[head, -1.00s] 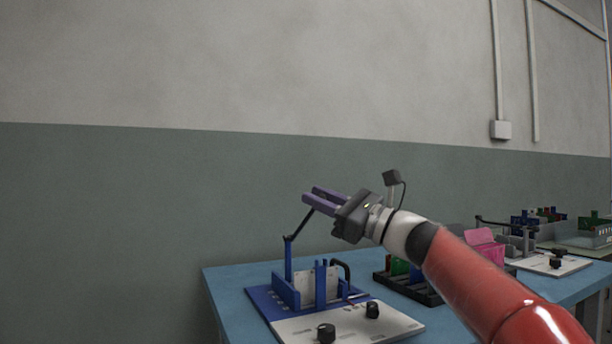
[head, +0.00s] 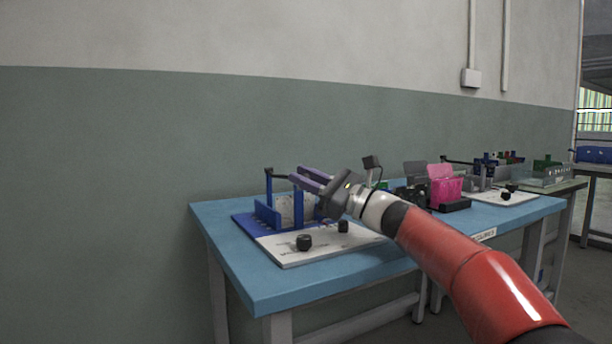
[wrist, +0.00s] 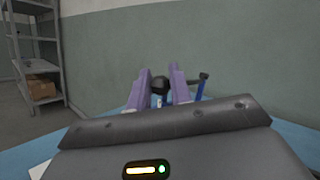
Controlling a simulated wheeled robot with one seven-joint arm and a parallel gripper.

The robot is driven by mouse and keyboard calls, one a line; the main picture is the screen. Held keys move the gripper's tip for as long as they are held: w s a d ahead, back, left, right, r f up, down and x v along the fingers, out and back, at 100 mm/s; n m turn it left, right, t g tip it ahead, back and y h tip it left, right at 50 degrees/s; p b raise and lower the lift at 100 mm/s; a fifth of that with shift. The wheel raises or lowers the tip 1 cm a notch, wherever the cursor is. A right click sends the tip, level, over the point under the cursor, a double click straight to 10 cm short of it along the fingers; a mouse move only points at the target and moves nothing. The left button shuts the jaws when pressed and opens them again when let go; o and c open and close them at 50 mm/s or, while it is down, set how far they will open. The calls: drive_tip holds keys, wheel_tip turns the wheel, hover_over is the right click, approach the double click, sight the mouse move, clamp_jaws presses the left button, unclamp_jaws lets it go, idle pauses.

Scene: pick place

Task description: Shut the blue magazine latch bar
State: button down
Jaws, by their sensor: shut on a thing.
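The blue magazine (head: 267,213) stands on a blue and white board at the left end of the bench. Its dark latch bar (head: 281,176) runs nearly level from the top of a tall blue post (head: 269,187) toward my gripper (head: 296,174). My gripper's purple fingers are shut on the bar's free end, above the magazine. In the wrist view, the dark end of the latch bar (wrist: 160,84) sits between the fingers (wrist: 160,78), with the blue post (wrist: 201,90) to their right. My gripper hides part of the magazine's right side in the head view.
A pink bin (head: 445,188) and another white board (head: 495,196) are farther right on the blue bench (head: 225,222). A shelf with a box (wrist: 40,88) shows at left in the wrist view.

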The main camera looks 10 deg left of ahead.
drive_tip(key=shift+f, duration=0.15)
drive_tip(key=c, duration=1.3)
unclamp_jaws()
drive_tip(key=shift+a, duration=0.1)
drive_tip(key=v, duration=0.7)
drive_tip(key=shift+s+d, duration=0.1)
drive_tip(key=shift+d, duration=0.3)
drive_tip(key=shift+f, duration=0.1)
